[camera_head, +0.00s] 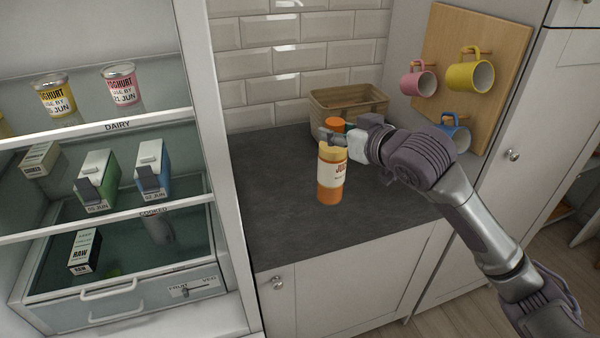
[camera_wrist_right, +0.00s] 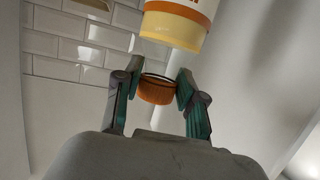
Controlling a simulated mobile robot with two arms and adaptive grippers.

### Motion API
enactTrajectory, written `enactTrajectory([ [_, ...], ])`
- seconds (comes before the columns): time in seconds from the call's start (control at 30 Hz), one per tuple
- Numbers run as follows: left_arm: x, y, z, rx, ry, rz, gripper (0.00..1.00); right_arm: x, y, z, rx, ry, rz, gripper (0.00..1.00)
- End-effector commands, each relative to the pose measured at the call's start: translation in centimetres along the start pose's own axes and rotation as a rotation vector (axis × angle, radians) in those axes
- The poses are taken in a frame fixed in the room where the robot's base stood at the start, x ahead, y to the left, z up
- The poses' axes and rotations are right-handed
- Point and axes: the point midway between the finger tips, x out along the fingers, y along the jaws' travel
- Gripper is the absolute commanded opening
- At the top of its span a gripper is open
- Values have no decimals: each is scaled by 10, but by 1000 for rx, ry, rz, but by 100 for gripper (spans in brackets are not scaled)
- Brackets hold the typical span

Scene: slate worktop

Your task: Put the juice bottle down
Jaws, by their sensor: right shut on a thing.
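The juice bottle (camera_head: 331,178) is orange with a cream label and an orange cap. It is upright over the slate worktop (camera_head: 285,215), near its middle; I cannot tell whether its base touches the surface. In the right wrist view, the fingers (camera_wrist_right: 158,90) stand on either side of the orange cap (camera_wrist_right: 157,90), with the bottle's body (camera_wrist_right: 178,24) beyond. My left gripper is not in view.
A wicker basket (camera_head: 347,101) stands at the back of the worktop. Pink (camera_head: 418,82), yellow (camera_head: 469,75) and blue (camera_head: 453,134) mugs hang on a wooden board at right. An open fridge with yoghurts and cartons (camera_head: 98,180) is at left. The worktop left of the bottle is clear.

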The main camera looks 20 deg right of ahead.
Motion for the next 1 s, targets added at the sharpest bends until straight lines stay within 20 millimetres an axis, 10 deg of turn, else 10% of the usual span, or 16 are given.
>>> enactTrajectory([
  [0.5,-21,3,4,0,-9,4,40,102,-21,23,-1,4,-1,0],
  [1.0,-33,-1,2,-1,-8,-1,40,124,-23,65,-1,5,-1,0],
])
